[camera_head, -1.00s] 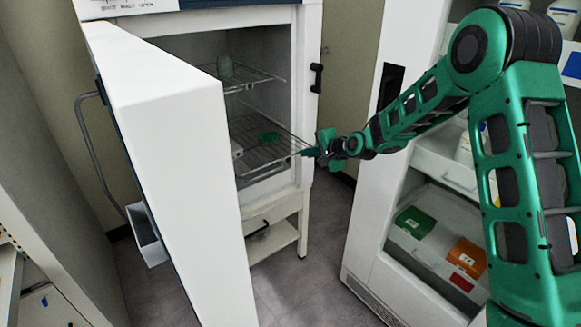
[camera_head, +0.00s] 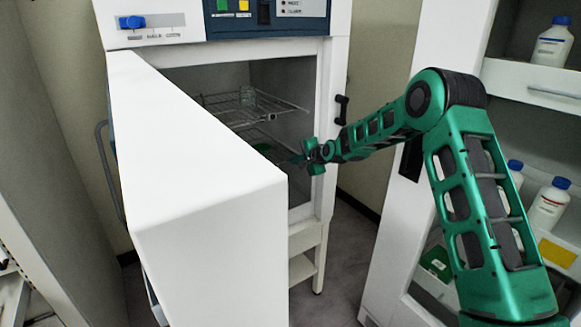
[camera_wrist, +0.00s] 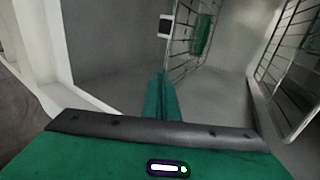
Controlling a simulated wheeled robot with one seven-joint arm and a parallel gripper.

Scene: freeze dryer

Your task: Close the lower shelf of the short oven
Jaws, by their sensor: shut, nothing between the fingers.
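The short oven (camera_head: 325,110) stands with its thick white door (camera_head: 190,140) swung open. Its lower shelf (camera_head: 268,140) is a wire rack, mostly hidden behind the door in the head view. In the wrist view the lower shelf (camera_wrist: 184,45) appears sideways, with a green item (camera_wrist: 202,35) and a small white box (camera_wrist: 165,26) on it. My gripper (camera_head: 296,158) is shut and empty at the oven's opening, by the front end of the lower shelf. In the wrist view the fingertips (camera_wrist: 163,75) overlap the rack's near end; I cannot tell if they touch.
A white cabinet (camera_head: 440,60) with bottles stands to the right, near my arm.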

